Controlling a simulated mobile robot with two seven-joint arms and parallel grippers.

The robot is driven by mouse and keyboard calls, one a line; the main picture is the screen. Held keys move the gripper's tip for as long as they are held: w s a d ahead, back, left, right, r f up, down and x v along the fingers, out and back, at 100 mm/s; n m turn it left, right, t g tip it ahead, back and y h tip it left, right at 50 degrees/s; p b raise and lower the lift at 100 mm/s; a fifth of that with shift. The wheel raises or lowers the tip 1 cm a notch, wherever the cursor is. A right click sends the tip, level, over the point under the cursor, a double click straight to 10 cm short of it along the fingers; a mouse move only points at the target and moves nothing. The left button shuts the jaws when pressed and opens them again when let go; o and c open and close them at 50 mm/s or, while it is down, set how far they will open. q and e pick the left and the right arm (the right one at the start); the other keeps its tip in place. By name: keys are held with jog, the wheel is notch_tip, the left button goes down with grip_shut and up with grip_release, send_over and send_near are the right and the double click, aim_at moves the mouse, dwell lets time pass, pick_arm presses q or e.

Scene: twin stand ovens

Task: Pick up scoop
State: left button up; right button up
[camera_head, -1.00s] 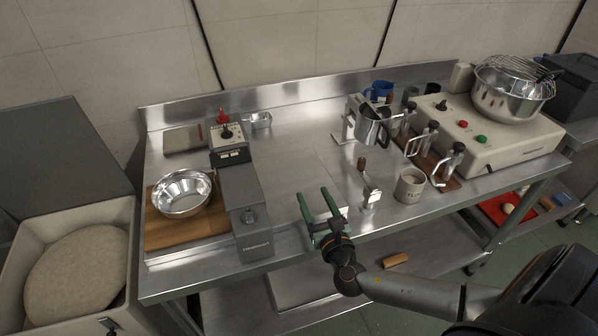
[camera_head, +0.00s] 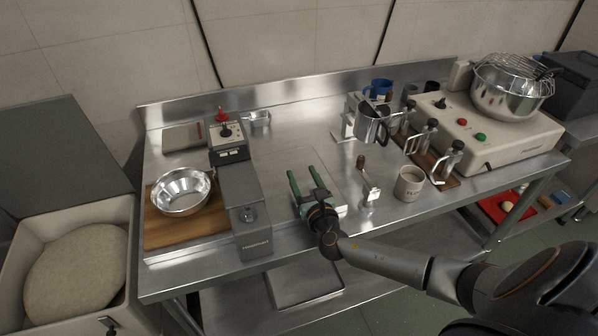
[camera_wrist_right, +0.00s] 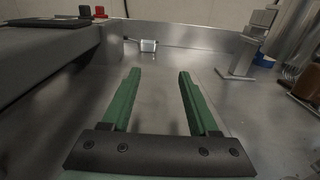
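A small open metal vessel (camera_head: 260,118), possibly the scoop, lies near the back edge of the steel table, right of the red-topped control box. It also shows in the right wrist view (camera_wrist_right: 148,46), ahead of the fingers. A small metal tool with an upright brown handle (camera_head: 361,161) stands near the front; I cannot tell whether it is a scoop. My right gripper (camera_head: 301,171) is open and empty over the front middle of the table, left of that tool. Its two green fingers (camera_wrist_right: 158,73) point toward the back, well short of the vessel. My left gripper is out of view.
The long grey unit (camera_head: 241,195) stands close on the gripper's left. A metal bowl (camera_head: 183,194) sits on a wooden board beyond it. A labelled mug (camera_head: 409,184) and a metal pitcher (camera_head: 371,127) stand to the right. The table middle is clear.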

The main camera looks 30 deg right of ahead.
grip_shut()
jog(key=shift+r, duration=0.15)
dwell(0.5)
